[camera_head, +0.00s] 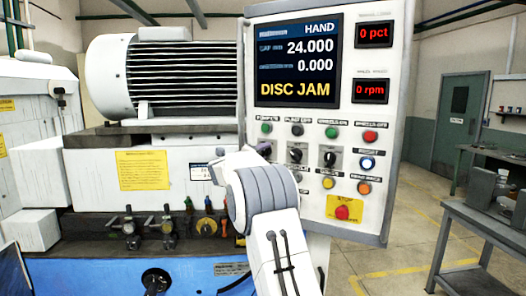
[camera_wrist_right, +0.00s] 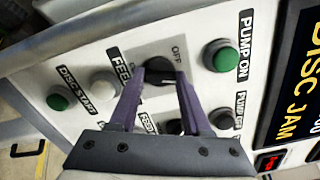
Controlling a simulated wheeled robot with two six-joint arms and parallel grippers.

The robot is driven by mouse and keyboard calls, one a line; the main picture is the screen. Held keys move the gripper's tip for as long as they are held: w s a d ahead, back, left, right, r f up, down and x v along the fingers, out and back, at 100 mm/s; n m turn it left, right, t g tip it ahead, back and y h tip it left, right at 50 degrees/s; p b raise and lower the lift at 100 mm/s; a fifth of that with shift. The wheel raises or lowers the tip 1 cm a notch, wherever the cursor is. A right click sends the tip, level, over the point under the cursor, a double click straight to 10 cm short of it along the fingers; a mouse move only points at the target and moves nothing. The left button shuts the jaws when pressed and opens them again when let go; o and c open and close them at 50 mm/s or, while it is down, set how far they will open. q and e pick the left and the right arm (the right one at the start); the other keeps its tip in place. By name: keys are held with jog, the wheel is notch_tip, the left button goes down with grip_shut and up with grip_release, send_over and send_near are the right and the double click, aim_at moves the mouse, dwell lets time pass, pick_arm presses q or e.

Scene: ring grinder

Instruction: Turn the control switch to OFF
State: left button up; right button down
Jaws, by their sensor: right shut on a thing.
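The control switch (camera_wrist_right: 160,72) is a black rotary knob on the light panel in the right wrist view, with the word OFF printed beside it. My right gripper (camera_wrist_right: 161,80) has its two purple fingers on either side of the knob and is shut on it. A small light mark shows on the knob, but its exact setting is hard to read. In the head view my right gripper (camera_head: 264,148) reaches the left part of the control panel (camera_head: 388,130), and its wrist hides part of the lower panel. My left gripper is not in view.
A green PUMP ON button (camera_wrist_right: 221,55) and other buttons sit close to the fingers. Other black knobs (camera_head: 295,153) lie just right of my gripper. The screen (camera_head: 298,60) reads HAND and DISC JAM. A grey table (camera_head: 480,222) stands at right.

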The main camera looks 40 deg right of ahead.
jog(key=n+p, duration=0.3)
jog(key=n, duration=0.3)
jog(key=shift+r+n+p, duration=0.15)
jog(key=shift+n+p, duration=0.15)
jog(key=shift+p, duration=0.1)
jog(key=shift+n+p, duration=1.35)
jog(key=shift+n, duration=0.95)
jog(key=shift+f, duration=0.2)
jog(key=shift+c, duration=1.8)
grip_release()
jog(key=shift+a, duration=0.15)
